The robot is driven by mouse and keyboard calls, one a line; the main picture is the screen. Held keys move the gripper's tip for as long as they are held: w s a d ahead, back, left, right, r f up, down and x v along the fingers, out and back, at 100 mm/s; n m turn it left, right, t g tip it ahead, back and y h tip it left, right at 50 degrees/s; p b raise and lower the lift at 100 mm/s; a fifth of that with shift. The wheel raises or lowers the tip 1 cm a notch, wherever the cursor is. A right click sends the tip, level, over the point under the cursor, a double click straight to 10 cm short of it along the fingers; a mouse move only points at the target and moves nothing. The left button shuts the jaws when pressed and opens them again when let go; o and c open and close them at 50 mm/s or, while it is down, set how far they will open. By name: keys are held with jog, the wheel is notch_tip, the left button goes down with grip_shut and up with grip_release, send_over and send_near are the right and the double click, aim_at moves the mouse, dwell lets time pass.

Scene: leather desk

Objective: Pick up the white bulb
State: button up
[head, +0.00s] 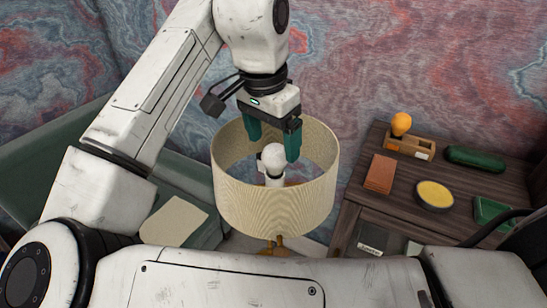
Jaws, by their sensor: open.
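The white bulb (274,158) stands upright in a socket inside a round beige lampshade (276,210). The shade is open at the top, and its front wall hides the lower part of the socket. My gripper (272,145) points down into the shade from above. Its two teal fingers are apart, one to the left of the bulb and one to the right. The bulb's top shows between and a little below the fingers. I cannot tell whether a finger touches the bulb.
The shade's rim surrounds my fingers closely. A dark wooden desk (355,205) at right holds an orange bulb (401,123) in a wooden holder, a brown block (380,173), a yellow-topped round dish (434,195) and a green case (475,158). A green seat (50,165) is at left.

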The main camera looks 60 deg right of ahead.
aim_at(276, 158)
jog(key=shift+s+d+f+p, duration=0.15)
jog(key=shift+f+p, duration=0.1)
jog(key=shift+f, duration=0.65)
jog(key=shift+w+d+f+p, duration=0.1)
jog(key=shift+f+p, duration=0.2)
jog(key=shift+f, duration=0.55)
jog(key=shift+s+d+f+p, duration=0.15)
jog(key=shift+f+p, duration=0.1)
jog(key=shift+f, duration=0.65)
jog(key=shift+c, duration=0.4)
jog(key=c, duration=1)
jog(key=shift+o, duration=0.2)
jog(key=shift+r, duration=0.1)
